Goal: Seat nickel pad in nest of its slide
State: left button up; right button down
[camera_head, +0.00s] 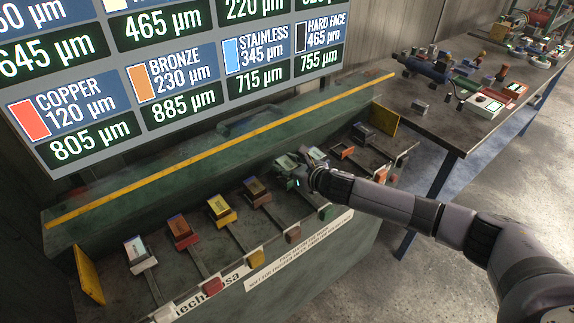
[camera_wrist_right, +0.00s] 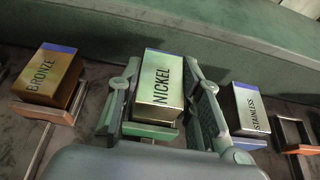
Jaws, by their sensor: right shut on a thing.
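The nickel pad (camera_wrist_right: 160,85) is a pale metallic block with a dark NICKEL label and a blue far edge, in the middle of the right wrist view. My right gripper (camera_wrist_right: 166,98) is shut on it, one finger along each side. Part of a brownish and green nest rim (camera_wrist_right: 150,131) shows just under the pad's near edge; whether the pad rests fully inside it I cannot tell. In the head view my right gripper (camera_head: 300,165) is over the row of slides and mostly covers the pad. My left gripper is not in view.
The bronze pad (camera_wrist_right: 52,75) stands left of the nickel pad and the stainless pad (camera_wrist_right: 248,112) right of it, both close to my fingers. An empty frame (camera_wrist_right: 297,135) is farther right. A green ledge with a yellow stripe (camera_head: 215,150) runs behind the slides.

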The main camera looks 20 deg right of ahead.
jog(key=shift+f+b, duration=0.55)
jog(key=shift+f, duration=0.15)
jog(key=c, duration=1.1)
grip_release()
jog(key=shift+f, duration=0.1)
jog(key=shift+o, duration=0.2)
jog(key=shift+s+f, duration=0.1)
jog(key=shift+f, duration=0.15)
jog(key=v, duration=1.2)
jog(key=shift+r, duration=0.15)
